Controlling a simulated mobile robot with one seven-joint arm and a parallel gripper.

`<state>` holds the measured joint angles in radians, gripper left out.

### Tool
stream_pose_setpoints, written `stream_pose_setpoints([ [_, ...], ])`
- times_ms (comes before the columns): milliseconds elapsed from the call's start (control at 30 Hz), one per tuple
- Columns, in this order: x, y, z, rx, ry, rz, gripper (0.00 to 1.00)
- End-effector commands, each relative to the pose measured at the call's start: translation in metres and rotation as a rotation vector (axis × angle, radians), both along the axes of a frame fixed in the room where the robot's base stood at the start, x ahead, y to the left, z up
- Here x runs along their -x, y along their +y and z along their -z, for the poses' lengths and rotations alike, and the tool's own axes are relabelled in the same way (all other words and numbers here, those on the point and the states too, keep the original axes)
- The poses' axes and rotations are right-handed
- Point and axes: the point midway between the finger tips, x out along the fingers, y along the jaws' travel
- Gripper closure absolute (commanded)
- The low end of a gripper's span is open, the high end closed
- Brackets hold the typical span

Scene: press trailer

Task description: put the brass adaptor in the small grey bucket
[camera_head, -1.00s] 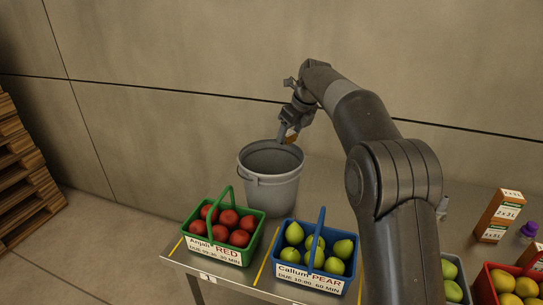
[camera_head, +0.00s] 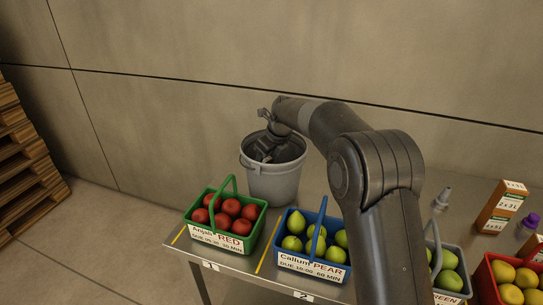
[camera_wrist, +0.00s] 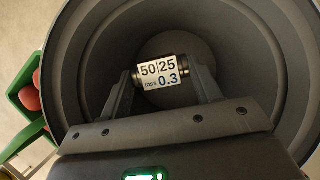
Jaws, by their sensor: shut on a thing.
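The small grey bucket (camera_head: 272,182) stands upright on the metal table behind the fruit baskets. My gripper (camera_head: 265,155) reaches down into its mouth. In the wrist view my gripper (camera_wrist: 162,80) is shut on the adaptor (camera_wrist: 162,73), a short cylinder with dark ends and a white label reading "50|25 loss 0.3". The bucket wall (camera_wrist: 85,75) surrounds the adaptor in that view, and the bucket floor shows beyond it. In the head view the adaptor is hidden inside the bucket.
A green basket of red apples (camera_head: 225,242) and a blue basket of pears (camera_head: 290,268) stand in front of the bucket. To the right are a grey basket of green fruit (camera_head: 448,299), a red basket (camera_head: 484,297), a carton (camera_head: 500,207) and a grey nozzle-like piece (camera_head: 442,198).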

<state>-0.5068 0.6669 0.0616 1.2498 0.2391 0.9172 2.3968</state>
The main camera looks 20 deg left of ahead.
Motion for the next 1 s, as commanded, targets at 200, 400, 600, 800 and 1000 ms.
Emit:
stream_pose_setpoints([
  [200, 0.000, -0.001, 0.035, 0.001, 0.001, 0.001, 0.68],
  [400, 0.000, -0.001, 0.051, 0.002, 0.001, 0.000, 0.68],
  [600, 0.000, -0.001, 0.084, 0.001, 0.002, 0.001, 0.68],
  [800, 0.000, 0.000, 0.090, -0.001, -0.001, 0.000, 0.68],
  [1000, 0.000, 0.000, 0.092, 0.000, -0.001, 0.000, 0.68],
])
